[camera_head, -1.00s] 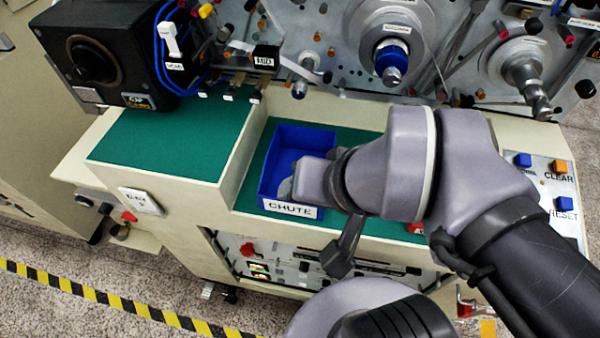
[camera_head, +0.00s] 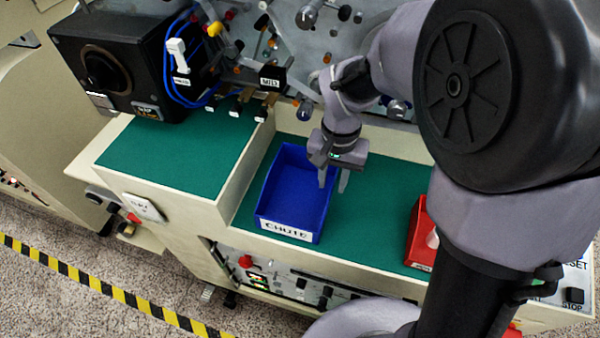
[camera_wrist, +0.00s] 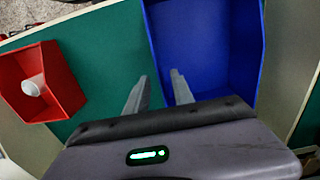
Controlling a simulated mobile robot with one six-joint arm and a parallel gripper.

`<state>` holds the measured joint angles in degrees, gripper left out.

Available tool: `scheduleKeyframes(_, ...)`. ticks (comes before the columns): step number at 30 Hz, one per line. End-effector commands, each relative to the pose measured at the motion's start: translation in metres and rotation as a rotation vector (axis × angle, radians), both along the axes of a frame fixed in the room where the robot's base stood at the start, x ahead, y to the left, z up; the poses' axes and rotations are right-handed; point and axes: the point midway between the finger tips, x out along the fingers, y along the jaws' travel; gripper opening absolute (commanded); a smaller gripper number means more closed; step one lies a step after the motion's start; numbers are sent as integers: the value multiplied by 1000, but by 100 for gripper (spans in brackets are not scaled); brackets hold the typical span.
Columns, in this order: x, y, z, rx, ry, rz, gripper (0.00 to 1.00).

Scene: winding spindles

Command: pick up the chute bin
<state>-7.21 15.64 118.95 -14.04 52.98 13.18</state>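The chute bin is a blue open box (camera_head: 283,203) with a white CHUTE label on its front, standing on the green worktop. It looks empty, and it also shows in the wrist view (camera_wrist: 208,45). My gripper (camera_head: 333,182) points down at the bin's right side, its fingers apart with nothing held between them. In the wrist view my gripper (camera_wrist: 162,86) has one finger over the blue bin and the other over the green top, on either side of the bin's wall. I cannot tell whether the fingers touch the wall.
A red bin (camera_head: 417,245) holding a white item stands to the right on the green worktop (camera_head: 378,215). A raised green-topped step (camera_head: 180,155) borders the blue bin on the left. Spindles and levers (camera_head: 300,65) crowd the machine panel behind.

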Motion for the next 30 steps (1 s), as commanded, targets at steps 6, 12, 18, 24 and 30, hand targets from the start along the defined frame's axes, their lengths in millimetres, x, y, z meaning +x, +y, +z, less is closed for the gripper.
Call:
scheduleKeyframes(6, -1, 0, -24, 0, 1, 0, 29)
scheduleKeyframes(12, -4, 2, -64, 0, 2, 0, 29)
scheduleKeyframes(18, -4, 2, -67, 1, 0, 0, 29)
scheduleKeyframes(24, -4, 2, -66, 1, 0, 0, 0)
scheduleKeyframes(30, -4, 2, -66, 1, 0, 0, 0)
